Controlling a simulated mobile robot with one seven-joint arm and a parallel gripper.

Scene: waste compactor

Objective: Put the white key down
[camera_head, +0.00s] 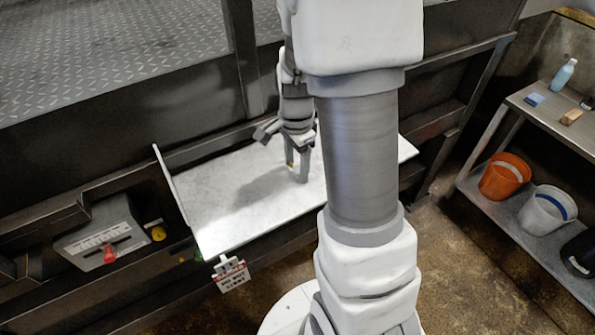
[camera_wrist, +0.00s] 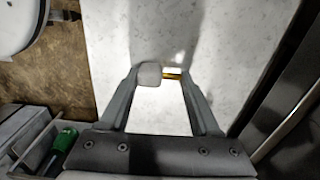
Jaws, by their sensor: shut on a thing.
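My gripper (camera_head: 297,170) points down over the white marbled shelf (camera_head: 235,220), with its tips close to the surface; I cannot tell whether they touch it. In the wrist view my gripper (camera_wrist: 161,76) is shut on the white key. The white key (camera_wrist: 149,75) shows a pale, rounded head beside the left fingertip and a short yellow part reaching toward the right fingertip. In the head view the key is mostly hidden by the fingers. I cannot tell whether the key rests on the shelf or hangs just above it.
The shelf around my gripper is bare. A panel with a red knob (camera_head: 109,255) is left of it, and a sign (camera_head: 231,275) hangs at its front edge. A metal rack at right holds an orange bucket (camera_head: 503,178), a white bucket (camera_head: 547,211) and a bottle (camera_head: 563,76).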

